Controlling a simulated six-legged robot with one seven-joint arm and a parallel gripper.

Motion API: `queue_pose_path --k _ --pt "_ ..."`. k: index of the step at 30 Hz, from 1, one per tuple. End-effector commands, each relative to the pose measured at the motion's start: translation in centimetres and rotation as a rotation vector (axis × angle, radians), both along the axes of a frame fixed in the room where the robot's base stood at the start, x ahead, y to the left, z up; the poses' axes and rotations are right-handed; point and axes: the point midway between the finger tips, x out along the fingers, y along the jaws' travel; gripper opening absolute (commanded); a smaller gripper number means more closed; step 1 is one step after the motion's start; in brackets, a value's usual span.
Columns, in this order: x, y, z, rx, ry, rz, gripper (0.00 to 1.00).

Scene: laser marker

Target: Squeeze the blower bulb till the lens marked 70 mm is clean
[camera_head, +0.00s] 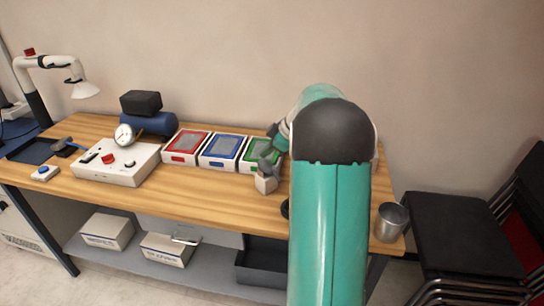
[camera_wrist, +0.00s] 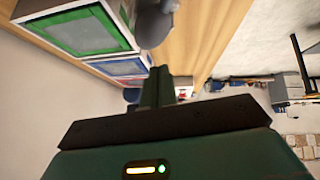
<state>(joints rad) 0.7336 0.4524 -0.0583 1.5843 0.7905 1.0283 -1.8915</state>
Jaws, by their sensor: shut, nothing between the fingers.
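A grey rounded object (camera_head: 267,168) stands with a pale block (camera_head: 265,184) in front of the green tray; it may be the blower bulb, but I cannot be sure. A grey rounded shape also shows beside the green tray in the wrist view (camera_wrist: 152,24). No lens with a readable 70 mm mark shows. A dark round thing (camera_head: 285,208) is mostly hidden by my arm. My gripper (camera_wrist: 158,72) is shut and empty, with its fingers pointing along the bench in the wrist view. My arm hides it in the head view.
Red (camera_head: 186,146), blue (camera_head: 223,151) and green (camera_head: 260,154) framed trays stand in a row. A white box with a gauge (camera_head: 124,135), a lamp (camera_head: 62,62) and a blue-button box (camera_head: 44,172) are left. A metal cup (camera_head: 390,221) stands right. The bench front (camera_head: 180,200) is clear.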

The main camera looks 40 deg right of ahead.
Motion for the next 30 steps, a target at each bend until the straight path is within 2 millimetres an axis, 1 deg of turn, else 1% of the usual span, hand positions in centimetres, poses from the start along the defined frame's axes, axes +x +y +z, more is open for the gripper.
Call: queue_pose_path --k 1,9,12,15,20,30 --pt "-0.7 -0.5 0.9 -0.003 -0.002 -0.005 0.0" --pt "-3.3 -1.8 5.1 -0.004 -0.003 -0.004 0.0" --pt "-4.2 -2.2 6.4 -0.003 -0.003 -0.003 0.0" --pt "-4.8 -2.5 7.3 -0.002 -0.002 -0.003 0.0" --pt "-5.2 -2.7 7.7 0.0 -0.001 -0.003 0.0" --pt "-5.4 -2.8 7.7 0.0 -0.001 -0.003 0.0"
